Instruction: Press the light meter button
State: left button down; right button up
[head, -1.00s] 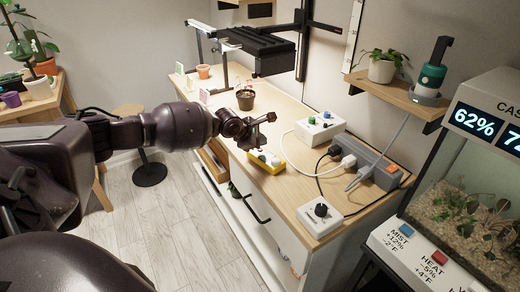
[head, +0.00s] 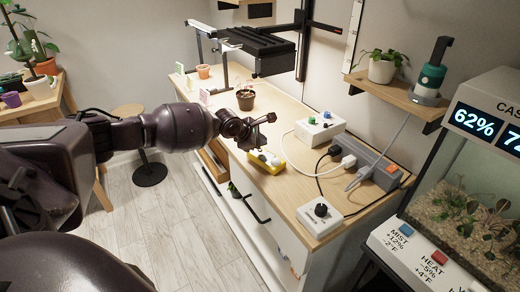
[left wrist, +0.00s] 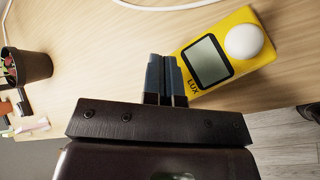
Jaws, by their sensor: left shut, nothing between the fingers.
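The light meter (left wrist: 222,60) is a yellow box with a dark blank screen, a white dome and the word LUX. It lies on the wooden bench and also shows in the head view (head: 266,159), small and partly behind my left gripper. My left gripper (left wrist: 165,58) is shut and empty, its fingertips at the meter's LUX end. I cannot tell whether they touch it. No button shows on the visible face; the fingers hide part of that end. My right gripper is in neither view.
A dark plant pot (head: 245,101) stands farther back on the bench (head: 283,187). A white box with coloured buttons (head: 320,128), a white box with a black knob (head: 320,213) and a grey power strip (head: 376,166) with cables lie to the right.

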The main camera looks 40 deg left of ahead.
aim_at(260, 151)
pick_arm(q)
jog(key=shift+f, duration=0.6)
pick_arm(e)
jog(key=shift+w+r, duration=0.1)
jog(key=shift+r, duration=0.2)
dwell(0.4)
pick_arm(q)
jog(key=shift+r+p, duration=0.55)
jog(key=shift+r, duration=0.1)
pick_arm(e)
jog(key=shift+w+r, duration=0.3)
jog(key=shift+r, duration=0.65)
pick_arm(q)
jog(key=shift+r, duration=0.1)
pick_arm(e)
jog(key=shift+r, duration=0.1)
pick_arm(q)
notch_tip(260, 151, up, 2)
jog(key=shift+p, duration=0.85)
notch_tip(260, 151, up, 4)
jog(key=p, duration=0.3)
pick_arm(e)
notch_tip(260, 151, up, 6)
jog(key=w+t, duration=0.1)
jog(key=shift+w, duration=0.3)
